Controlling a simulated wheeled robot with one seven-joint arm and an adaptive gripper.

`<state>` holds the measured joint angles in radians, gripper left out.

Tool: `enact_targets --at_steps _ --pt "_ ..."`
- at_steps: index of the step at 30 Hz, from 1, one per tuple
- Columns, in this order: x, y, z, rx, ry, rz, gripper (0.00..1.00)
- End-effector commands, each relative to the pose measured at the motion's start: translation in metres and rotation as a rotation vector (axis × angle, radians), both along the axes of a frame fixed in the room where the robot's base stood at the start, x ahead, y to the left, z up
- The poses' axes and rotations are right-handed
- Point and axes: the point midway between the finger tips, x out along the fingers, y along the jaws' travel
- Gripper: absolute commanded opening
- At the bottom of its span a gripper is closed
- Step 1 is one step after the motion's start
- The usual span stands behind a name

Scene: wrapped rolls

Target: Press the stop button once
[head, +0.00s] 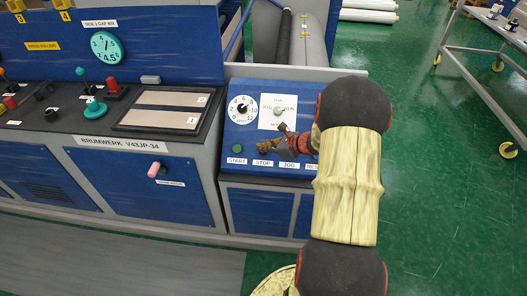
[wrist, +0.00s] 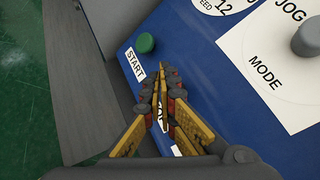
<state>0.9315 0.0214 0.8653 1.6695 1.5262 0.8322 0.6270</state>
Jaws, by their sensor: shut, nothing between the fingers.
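The blue control panel (head: 232,173) is in the middle of the head view, with a STOP label (head: 263,162) on its lower part. Whether the fingertips touch the panel cannot be told. The start button (head: 238,149) also shows in the head view.
A speed dial (head: 242,109) and a mode knob (head: 279,111) sit above the button row. A JOG label (head: 289,165) lies right of STOP. A console (head: 112,144) with levers stands to the left. Green floor (head: 440,220) is open on the right, below a metal cart (head: 480,82).

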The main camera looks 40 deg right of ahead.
Motion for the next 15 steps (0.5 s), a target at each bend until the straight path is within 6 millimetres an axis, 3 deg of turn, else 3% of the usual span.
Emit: enact_targets --at_steps 15 --pt "0.0028 -0.0033 -0.0062 0.0 0.0 0.0 0.0"
